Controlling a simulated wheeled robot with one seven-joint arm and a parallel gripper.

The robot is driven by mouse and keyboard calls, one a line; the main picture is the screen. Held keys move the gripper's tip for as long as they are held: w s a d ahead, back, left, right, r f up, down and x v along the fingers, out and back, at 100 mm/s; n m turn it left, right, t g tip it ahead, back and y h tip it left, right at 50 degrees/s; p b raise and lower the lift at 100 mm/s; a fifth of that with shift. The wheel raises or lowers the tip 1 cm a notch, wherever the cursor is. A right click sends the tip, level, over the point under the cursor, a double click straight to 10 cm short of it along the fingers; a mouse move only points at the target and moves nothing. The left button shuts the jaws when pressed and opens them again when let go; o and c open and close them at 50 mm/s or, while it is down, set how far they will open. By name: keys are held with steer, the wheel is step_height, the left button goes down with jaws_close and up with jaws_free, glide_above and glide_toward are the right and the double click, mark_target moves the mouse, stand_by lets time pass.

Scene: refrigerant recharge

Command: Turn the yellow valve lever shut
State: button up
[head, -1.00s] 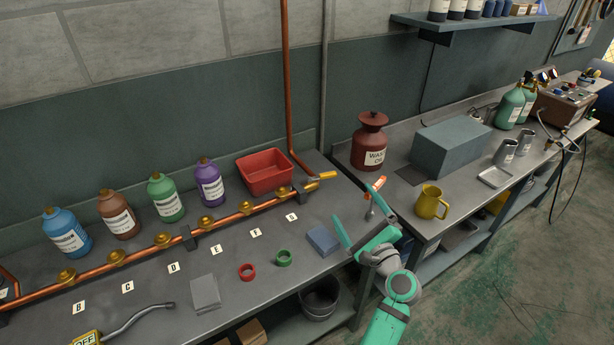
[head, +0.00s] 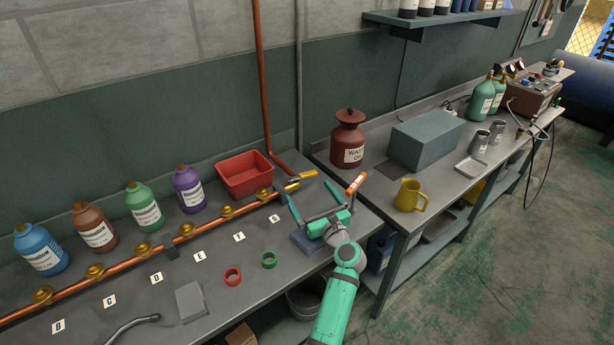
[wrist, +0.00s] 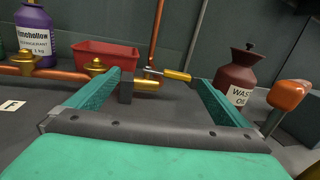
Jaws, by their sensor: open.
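The yellow valve lever (head: 302,176) sits at the right end of the copper pipe, by a brass valve body. In the head view it points right, roughly in line with the pipe. In the wrist view the lever (wrist: 178,75) shows beyond my fingers, near the middle, with the brass valve body (wrist: 147,85) below left of it. My gripper (head: 325,196) is open and empty, in front of the valve and apart from the lever. In the wrist view its two teal fingers (wrist: 158,85) stand wide apart.
A red bin (head: 246,176) is behind the pipe. An orange-handled tool (head: 356,184) stands close right of my gripper. A blue block (head: 306,242) lies below my gripper. The waste oil jar (head: 347,142) and a yellow mug (head: 410,196) are on the right bench.

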mark_target(303, 178)
steer(key=shift+w+d+f+m, duration=0.35)
steer(key=shift+w+d+m, duration=0.15)
steer(key=shift+w+d, duration=0.05)
steer(key=shift+w, duration=0.3)
steer(key=x, duration=1)
steer(key=shift+f, duration=0.25)
steer(key=c, duration=1.4)
steer(key=shift+o, duration=0.2)
steer(key=shift+h, duration=0.4)
